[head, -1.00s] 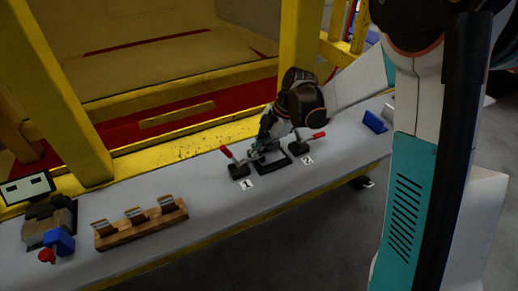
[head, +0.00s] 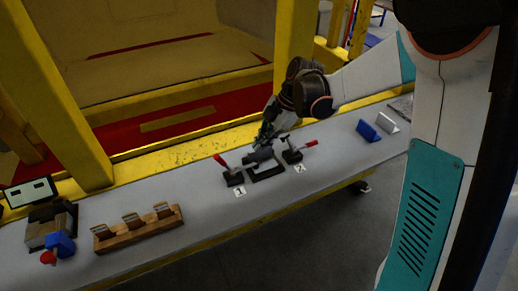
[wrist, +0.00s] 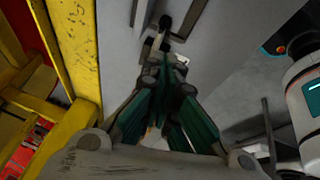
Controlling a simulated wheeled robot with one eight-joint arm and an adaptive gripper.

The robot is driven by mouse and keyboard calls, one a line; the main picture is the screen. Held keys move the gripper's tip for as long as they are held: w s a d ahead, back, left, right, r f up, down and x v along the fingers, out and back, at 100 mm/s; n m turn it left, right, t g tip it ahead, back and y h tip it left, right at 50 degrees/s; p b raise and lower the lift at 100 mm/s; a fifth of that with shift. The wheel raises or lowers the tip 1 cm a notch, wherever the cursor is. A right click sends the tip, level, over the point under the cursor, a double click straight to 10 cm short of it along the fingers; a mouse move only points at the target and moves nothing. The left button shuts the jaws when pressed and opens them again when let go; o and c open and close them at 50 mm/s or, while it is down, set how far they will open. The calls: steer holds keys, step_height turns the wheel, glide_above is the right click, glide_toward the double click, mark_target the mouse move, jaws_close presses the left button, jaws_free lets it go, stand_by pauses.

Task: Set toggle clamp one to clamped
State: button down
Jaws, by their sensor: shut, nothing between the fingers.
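Toggle clamp one (head: 234,178) stands on the bench behind the label "1". Its red handle (head: 220,160) leans up and to the left. Toggle clamp two (head: 292,156), with label "2", stands to its right, its red handle (head: 309,143) pointing right and slightly up. A black fixture (head: 267,174) with a dark part lies between the clamps. My gripper (head: 266,136) is shut and empty, behind the fixture and apart from clamp one's handle. In the wrist view my gripper (wrist: 165,85) points toward a dark-tipped metal piece, which I cannot identify surely.
A wooden rack (head: 138,229) with several brown pieces and a device with a screen (head: 30,192) stand on the left. Blue (head: 367,130) and white blocks stand at the right. Yellow posts rise behind the bench. The bench front is clear.

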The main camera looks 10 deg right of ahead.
steer(key=shift+w+d+r+p, duration=0.15)
steer(key=shift+d+r+p, duration=0.35)
steer(key=shift+d+r, duration=1.6)
steer(key=shift+a+r, duration=0.1)
steer(key=shift+r, duration=0.1)
steer(key=s+d+r+m+t+h+b, duration=0.2)
steer(key=s+m+t, duration=0.1)
steer(key=s+m, duration=0.8)
steer(key=s+d+r+m+t+h+b, duration=0.2)
steer(key=s+m+t, duration=0.1)
steer(key=s+m, duration=0.8)
steer(key=shift+s+t+h, duration=0.4)
steer(key=shift+s, duration=0.1)
